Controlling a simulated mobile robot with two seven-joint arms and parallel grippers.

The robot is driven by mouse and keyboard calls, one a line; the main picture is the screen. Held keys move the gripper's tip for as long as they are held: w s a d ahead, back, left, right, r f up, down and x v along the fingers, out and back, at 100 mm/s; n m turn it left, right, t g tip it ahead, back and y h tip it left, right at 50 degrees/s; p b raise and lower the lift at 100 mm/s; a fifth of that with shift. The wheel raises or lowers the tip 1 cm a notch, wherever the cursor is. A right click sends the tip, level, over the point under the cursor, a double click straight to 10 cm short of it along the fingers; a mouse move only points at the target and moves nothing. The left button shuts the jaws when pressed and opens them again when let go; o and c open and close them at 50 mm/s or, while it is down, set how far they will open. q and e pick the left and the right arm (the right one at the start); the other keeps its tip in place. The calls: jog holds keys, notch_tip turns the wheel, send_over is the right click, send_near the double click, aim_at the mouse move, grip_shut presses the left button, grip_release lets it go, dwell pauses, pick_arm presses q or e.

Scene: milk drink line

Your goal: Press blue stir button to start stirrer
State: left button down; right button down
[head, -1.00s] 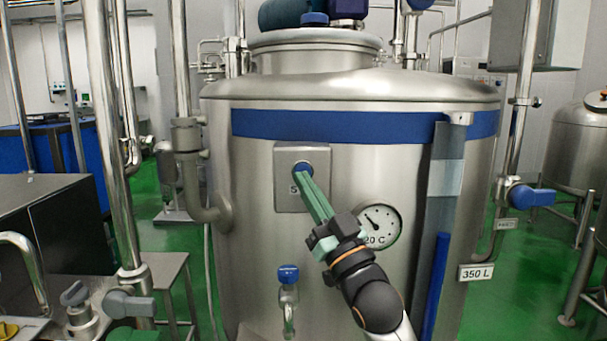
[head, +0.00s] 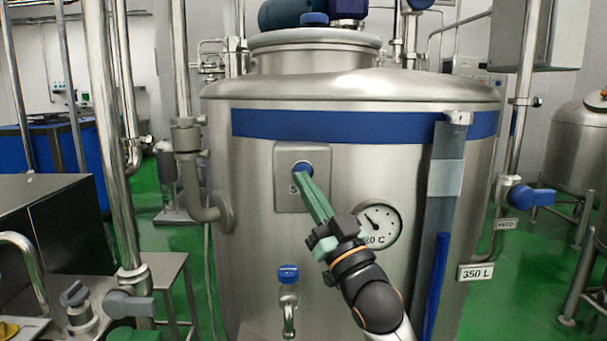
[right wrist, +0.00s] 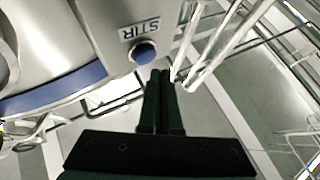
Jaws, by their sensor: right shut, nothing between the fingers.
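The blue stir button (head: 301,167) sits on a square metal plate on the front of the steel tank (head: 260,250). In the right wrist view the blue button (right wrist: 145,52) sits below the STIR label (right wrist: 140,29), which appears upside down. My right gripper (head: 304,180) has green fingers, shut and empty, with the tips at the lower edge of the button in the head view. In the right wrist view the fingertips (right wrist: 160,72) lie just below the button; I cannot tell whether they touch it. The fingers partly cover the plate's label in the head view. My left gripper is not in view.
A round dial gauge (head: 380,227) is right of the plate, close to my right wrist. A blue-handled tap (head: 288,274) is below. A sight tube with blue liquid (head: 436,285) runs down the tank. Pipes (head: 107,130) and a steel bench (head: 160,275) stand at left.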

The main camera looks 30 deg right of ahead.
jog(key=shift+w, duration=0.1)
dwell(0.6)
jog(key=shift+w+d, duration=0.25)
jog(key=shift+w, duration=0.05)
jog(key=shift+w+d, duration=0.25)
jog(key=shift+w, duration=0.15)
dwell(0.7)
jog(key=shift+p, duration=0.3)
jog(key=shift+s+a, duration=0.5)
jog(key=shift+s, duration=0.3)
jog(key=s+a, duration=0.3)
jog(key=s, duration=0.2)
jog(key=shift+p, duration=0.45)
